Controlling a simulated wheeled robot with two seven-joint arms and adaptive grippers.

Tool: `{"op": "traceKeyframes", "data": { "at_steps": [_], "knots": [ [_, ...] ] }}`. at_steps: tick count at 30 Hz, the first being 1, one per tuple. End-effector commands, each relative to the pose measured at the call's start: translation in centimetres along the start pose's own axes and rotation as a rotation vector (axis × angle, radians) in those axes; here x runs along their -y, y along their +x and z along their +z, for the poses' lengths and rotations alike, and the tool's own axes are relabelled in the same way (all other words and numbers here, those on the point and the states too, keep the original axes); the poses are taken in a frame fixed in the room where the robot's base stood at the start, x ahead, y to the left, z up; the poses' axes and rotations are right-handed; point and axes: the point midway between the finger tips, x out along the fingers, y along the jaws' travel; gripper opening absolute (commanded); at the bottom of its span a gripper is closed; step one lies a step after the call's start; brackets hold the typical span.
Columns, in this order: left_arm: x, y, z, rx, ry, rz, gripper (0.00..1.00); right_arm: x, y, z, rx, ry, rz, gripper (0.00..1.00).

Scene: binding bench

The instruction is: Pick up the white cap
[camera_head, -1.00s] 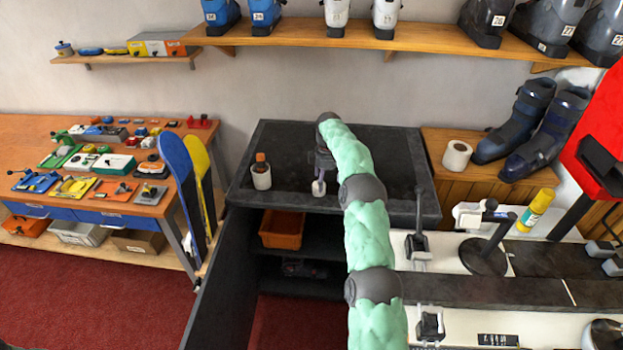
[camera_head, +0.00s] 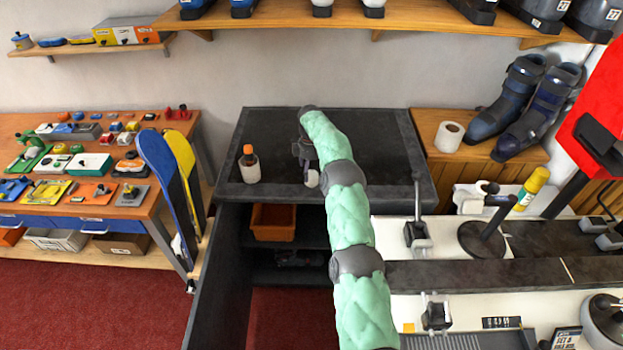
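The small white cap (camera_head: 312,179) is at the front part of the dark bench top, right at the tip of my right gripper (camera_head: 308,165). The gripper is small and dark here and points down at the cap. The green-sleeved arm partly covers it. I cannot tell whether its fingers are open or closed on the cap, or whether the cap touches the bench. My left gripper is out of view.
A white bottle with an orange top (camera_head: 249,165) stands left of the gripper on the dark bench (camera_head: 385,150). An orange bin (camera_head: 273,222) sits on the shelf below. A white roll (camera_head: 449,136) stands on the wooden bench to the right. The bench's back left is clear.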

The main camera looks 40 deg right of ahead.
Motion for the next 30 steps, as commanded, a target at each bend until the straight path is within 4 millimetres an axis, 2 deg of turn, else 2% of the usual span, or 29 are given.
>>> {"op": "traceKeyframes", "data": {
  "at_steps": [1,6,16,18,22,30],
  "knots": [
    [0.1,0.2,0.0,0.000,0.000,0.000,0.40,-0.1,1.0,0.1,0.001,0.000,-0.002,0.83],
    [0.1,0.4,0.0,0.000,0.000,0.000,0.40,-0.2,2.9,0.1,0.000,0.000,-0.001,0.83],
    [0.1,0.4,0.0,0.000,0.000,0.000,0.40,-0.2,3.3,0.1,0.000,0.000,0.000,0.83],
    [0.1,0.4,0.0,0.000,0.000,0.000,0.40,-0.2,3.3,0.1,0.000,0.000,0.000,0.65],
    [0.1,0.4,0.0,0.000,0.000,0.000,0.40,-0.2,3.3,0.1,-0.001,0.000,0.000,0.40],
    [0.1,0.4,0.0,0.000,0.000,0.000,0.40,-0.2,3.3,0.1,-0.001,0.000,0.000,0.37]
  ]
}}
